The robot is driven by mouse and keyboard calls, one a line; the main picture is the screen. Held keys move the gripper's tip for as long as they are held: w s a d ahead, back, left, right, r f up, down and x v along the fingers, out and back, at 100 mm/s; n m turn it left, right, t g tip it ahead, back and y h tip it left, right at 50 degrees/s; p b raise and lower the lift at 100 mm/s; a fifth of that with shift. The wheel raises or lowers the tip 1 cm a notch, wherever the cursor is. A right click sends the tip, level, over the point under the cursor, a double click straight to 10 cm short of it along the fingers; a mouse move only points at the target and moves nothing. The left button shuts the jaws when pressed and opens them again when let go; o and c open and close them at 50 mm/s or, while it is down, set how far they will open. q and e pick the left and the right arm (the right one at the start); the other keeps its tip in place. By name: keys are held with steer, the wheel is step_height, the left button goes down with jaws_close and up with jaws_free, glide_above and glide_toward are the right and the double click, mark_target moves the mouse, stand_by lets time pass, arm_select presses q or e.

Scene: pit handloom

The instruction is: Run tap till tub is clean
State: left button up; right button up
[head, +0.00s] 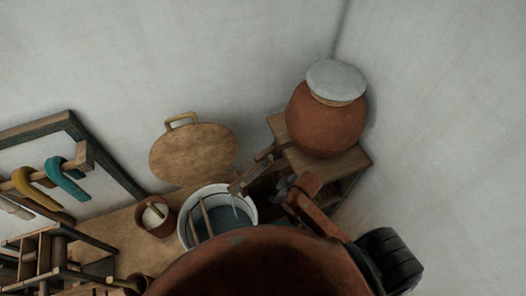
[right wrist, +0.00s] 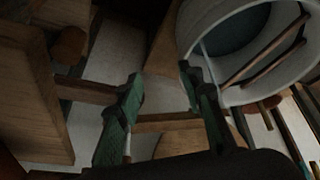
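The white-rimmed tub (head: 251,204) stands at the middle of the head view, holding dark blue-grey liquid with sticks lying across it. It also shows at the upper right of the right wrist view (right wrist: 190,35). A wooden spout-like piece (head: 250,175), apparently the tap, points over the tub from the pot stand. A thin pale line drops from its end into the tub, like a stream. My right gripper (head: 284,187) is beside the spout, right of the tub. In the right wrist view its green-padded fingers (right wrist: 163,100) are apart with nothing clearly between them. My left gripper is not visible.
A clay pot (head: 323,127) with a grey lid sits on a wooden stand (head: 358,160) in the corner. A small pot (head: 167,222) stands left of the tub, a round wooden board (head: 193,154) behind. Yarn hanks hang from a frame (head: 80,152) at left.

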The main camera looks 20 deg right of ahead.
steer(key=w+a+r+n, duration=0.5)
steer(key=r, duration=0.1)
step_height(320, 180, up, 15)
steer(key=n+g+h, duration=0.2)
steer(key=n+g, duration=0.1)
steer(key=n, duration=0.6)
glide_above(263, 154)
steer(key=s, duration=0.2)
steer(key=shift+n, duration=0.3)
steer(key=f, duration=0.2)
steer(key=w+f, duration=0.1)
steer(key=f, duration=0.2)
steer(key=w+f, duration=0.1)
steer(key=f, duration=0.1)
steer(key=shift+f, duration=0.4)
jaws_close()
